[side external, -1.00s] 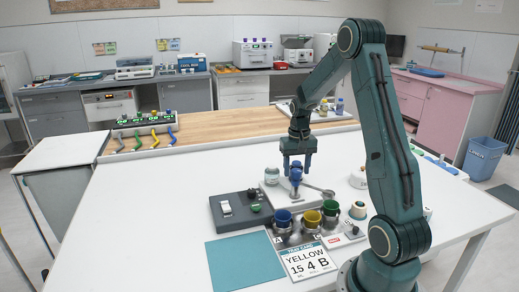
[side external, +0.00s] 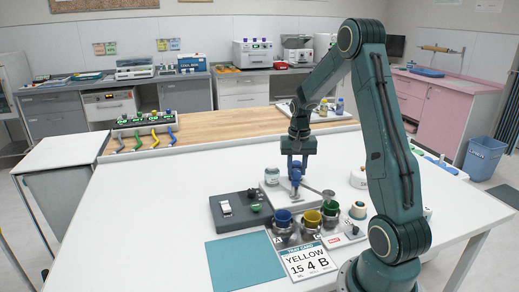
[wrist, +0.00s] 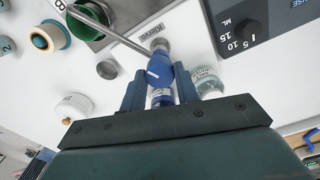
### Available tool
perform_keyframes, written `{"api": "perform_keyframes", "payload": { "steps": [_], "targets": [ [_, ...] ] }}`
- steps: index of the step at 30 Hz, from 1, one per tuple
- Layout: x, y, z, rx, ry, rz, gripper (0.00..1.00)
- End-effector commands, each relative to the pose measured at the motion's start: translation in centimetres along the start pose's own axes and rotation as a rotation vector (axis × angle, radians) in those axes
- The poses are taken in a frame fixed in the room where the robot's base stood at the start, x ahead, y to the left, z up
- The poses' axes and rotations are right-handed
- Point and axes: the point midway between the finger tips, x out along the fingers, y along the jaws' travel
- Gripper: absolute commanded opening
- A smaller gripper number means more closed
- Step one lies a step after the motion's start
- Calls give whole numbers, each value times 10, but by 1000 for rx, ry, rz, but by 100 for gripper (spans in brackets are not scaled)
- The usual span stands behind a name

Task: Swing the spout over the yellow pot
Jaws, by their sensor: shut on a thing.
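My gripper (side external: 296,168) is lowered over the spout's blue handle (wrist: 160,73) and shut on it, one finger on each side in the wrist view. The thin metal spout (wrist: 117,33) runs from beside the handle toward the green pot (side external: 330,208); the green pot also shows in the wrist view (wrist: 53,36). The yellow pot (side external: 312,218) stands between the blue pot (side external: 283,217) and the green pot. The yellow pot is out of the wrist view.
A dark control box (side external: 232,211) with a white switch and green button stands left of the spout. A glass jar (side external: 272,175) stands close by my gripper.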

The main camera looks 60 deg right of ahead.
Motion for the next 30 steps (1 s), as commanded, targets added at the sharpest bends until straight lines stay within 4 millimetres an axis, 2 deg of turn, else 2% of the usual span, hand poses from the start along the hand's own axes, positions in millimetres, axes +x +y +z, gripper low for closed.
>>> {"api": "perform_keyframes", "payload": {
  "steps": [15, 22, 30],
  "targets": [
    [-1, 0, -1, 389, 3, -1, 0],
    [-1, 0, -1, 479, 4, -1, 0],
    [-1, 0, -1, 501, 4, -1, 0]
  ]
}}
